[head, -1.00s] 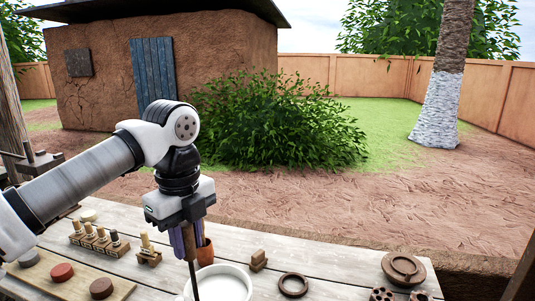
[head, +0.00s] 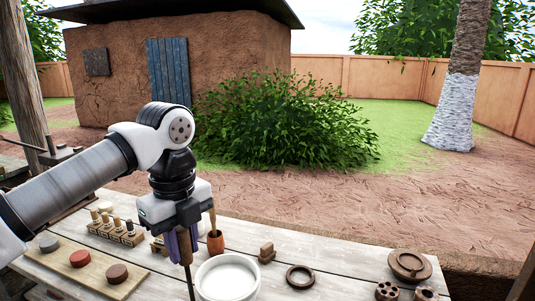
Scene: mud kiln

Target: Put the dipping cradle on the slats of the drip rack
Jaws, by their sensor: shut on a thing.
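My gripper (head: 182,243) hangs over the front of the plank table, fingers pointing down. It is shut on the brown grip of a thin dark rod (head: 189,281), which I take to be the dipping cradle's handle. The rod runs down past the lower picture edge, so its lower end is hidden. It passes just left of a white bowl (head: 203,287) of white liquid in the picture. I cannot pick out the slatted drip rack with certainty in this view.
Bare planks show right of the bowl.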

